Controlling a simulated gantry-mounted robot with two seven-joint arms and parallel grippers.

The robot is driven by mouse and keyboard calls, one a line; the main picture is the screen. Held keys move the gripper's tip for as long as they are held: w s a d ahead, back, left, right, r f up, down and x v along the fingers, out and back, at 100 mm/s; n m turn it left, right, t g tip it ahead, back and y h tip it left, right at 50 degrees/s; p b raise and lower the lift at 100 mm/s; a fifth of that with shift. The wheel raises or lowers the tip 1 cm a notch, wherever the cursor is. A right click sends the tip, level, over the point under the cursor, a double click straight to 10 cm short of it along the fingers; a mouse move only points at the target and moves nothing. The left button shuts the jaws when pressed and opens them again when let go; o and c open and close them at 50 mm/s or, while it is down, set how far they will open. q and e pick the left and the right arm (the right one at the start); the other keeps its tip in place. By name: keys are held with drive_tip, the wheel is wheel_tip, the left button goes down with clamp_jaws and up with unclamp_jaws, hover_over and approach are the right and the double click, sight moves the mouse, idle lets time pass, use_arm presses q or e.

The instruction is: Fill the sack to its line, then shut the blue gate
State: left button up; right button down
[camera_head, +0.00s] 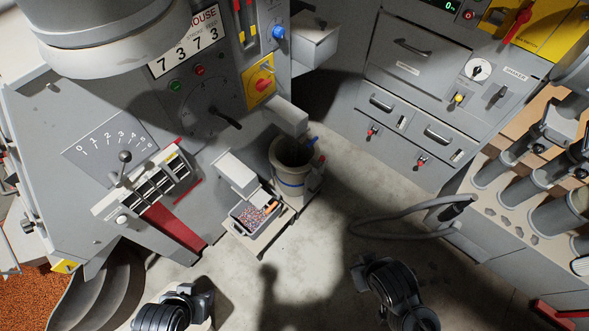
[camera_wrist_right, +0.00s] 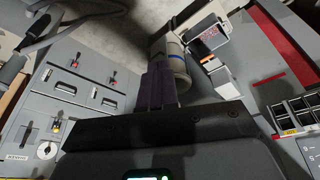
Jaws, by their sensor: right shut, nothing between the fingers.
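The pale sack (camera_head: 290,192) stands open-topped at the centre of the head view, with a blue line around it; how full it is inside is too dark to tell. It also shows in the right wrist view (camera_wrist_right: 180,72), partly behind my fingers. A small blue part (camera_head: 311,141) sits at its rim; I cannot tell whether it is the blue gate. My right gripper (camera_head: 362,268) is shut and empty, apart from the sack; its dark fingers show in the right wrist view (camera_wrist_right: 160,84). My left gripper (camera_head: 198,292) is low in the head view; its fingertips are unclear.
A small tray (camera_head: 235,223) of coloured granules stands left of the sack. Grey drawers (camera_head: 395,110) stand behind. A hose (camera_head: 385,233) lies on the floor at right. Floor between my grippers is clear.

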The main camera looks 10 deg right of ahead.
drive_tip(key=w+a+p, duration=0.2)
drive_tip(key=w+a, duration=0.2)
drive_tip(key=w, duration=0.1)
drive_tip(key=shift+a, duration=0.4)
idle(0.3)
drive_tip(key=s+d+p, duration=0.5)
drive_tip(key=p, duration=0.1)
drive_tip(key=shift+s+d, duration=0.25)
drive_tip(key=shift+s, duration=0.15)
idle(0.4)
